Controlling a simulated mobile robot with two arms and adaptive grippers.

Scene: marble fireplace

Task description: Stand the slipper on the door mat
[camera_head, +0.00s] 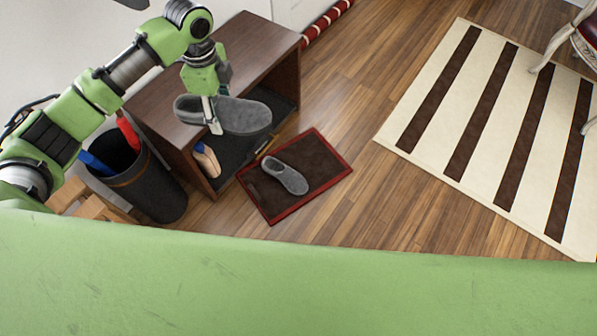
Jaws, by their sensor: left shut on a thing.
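My left gripper (212,112) is shut on a grey slipper (243,116) and holds it in the air in front of the wooden cabinet. The slipper is roughly level, with its toe to the right. A second grey slipper (286,174) lies on the door mat (315,149), which is dark brown with a red border and lies on the floor. The gripper is up and to the left of the mat in the picture. Its fingers are partly hidden by the slipper's opening. My right gripper does not show.
The open brown cabinet (185,87) stands behind the held slipper, with a tan item (207,160) inside. A dark bin (150,183) holding red and blue things stands at left. A striped rug (440,105) lies at right. Wooden floor between mat and rug is clear.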

